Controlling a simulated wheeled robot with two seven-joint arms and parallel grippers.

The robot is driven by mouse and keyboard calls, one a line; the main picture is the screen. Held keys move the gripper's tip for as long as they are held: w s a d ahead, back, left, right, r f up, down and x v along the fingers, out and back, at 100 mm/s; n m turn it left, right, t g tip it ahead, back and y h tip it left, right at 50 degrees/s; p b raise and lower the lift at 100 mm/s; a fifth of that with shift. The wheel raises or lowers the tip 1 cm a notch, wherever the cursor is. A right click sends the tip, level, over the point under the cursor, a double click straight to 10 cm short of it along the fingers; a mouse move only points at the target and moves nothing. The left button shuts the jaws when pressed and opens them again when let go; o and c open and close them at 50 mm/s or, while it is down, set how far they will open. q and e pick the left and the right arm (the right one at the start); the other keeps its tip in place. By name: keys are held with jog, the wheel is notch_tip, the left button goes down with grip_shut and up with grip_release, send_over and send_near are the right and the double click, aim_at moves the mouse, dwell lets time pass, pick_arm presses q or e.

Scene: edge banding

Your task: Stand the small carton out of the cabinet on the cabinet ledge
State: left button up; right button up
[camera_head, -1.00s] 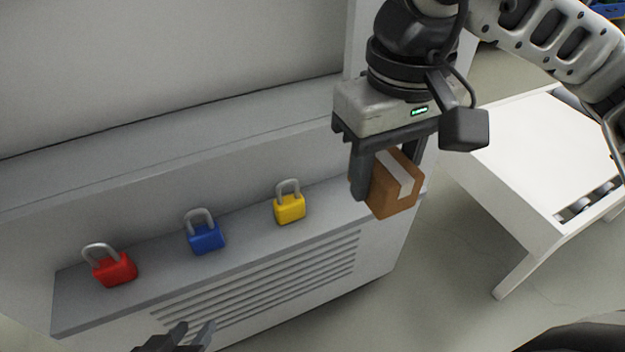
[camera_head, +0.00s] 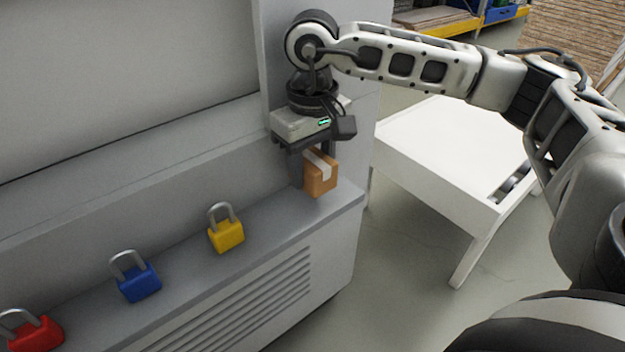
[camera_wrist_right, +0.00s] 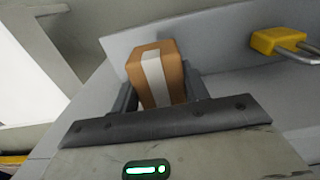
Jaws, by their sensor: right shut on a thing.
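The small carton (camera_head: 320,178) is brown with a pale tape strip. My right gripper (camera_head: 312,170) points down and is shut on it, at the right end of the cabinet ledge (camera_head: 285,215). The carton looks upright, its bottom at or just above the ledge; I cannot tell if it touches. In the right wrist view the carton (camera_wrist_right: 156,75) sits between the two fingers (camera_wrist_right: 160,95). My left gripper is not in view.
A yellow padlock (camera_head: 227,235), a blue padlock (camera_head: 138,282) and a red padlock (camera_head: 38,334) stand along the ledge to the left. The yellow padlock also shows in the right wrist view (camera_wrist_right: 278,41). A white table (camera_head: 450,150) stands to the right, past a floor gap.

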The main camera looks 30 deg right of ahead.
aim_at(312, 157)
notch_tip(312, 157, down, 4)
jog(key=shift+w+d+r+b, duration=0.1)
jog(key=shift+r+b, duration=0.15)
jog(key=shift+b, duration=0.2)
jog(key=shift+f, duration=0.15)
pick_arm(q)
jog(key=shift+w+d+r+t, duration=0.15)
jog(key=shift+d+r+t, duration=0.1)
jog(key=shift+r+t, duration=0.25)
pick_arm(e)
jog(key=o, duration=1)
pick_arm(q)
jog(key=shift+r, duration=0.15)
pick_arm(e)
jog(key=shift+r, duration=0.2)
jog(key=shift+r, duration=0.25)
notch_tip(312, 157, up, 11)
jog(key=p, duration=0.3)
jog(key=shift+f, duration=0.15)
jog(key=shift+r, duration=0.5)
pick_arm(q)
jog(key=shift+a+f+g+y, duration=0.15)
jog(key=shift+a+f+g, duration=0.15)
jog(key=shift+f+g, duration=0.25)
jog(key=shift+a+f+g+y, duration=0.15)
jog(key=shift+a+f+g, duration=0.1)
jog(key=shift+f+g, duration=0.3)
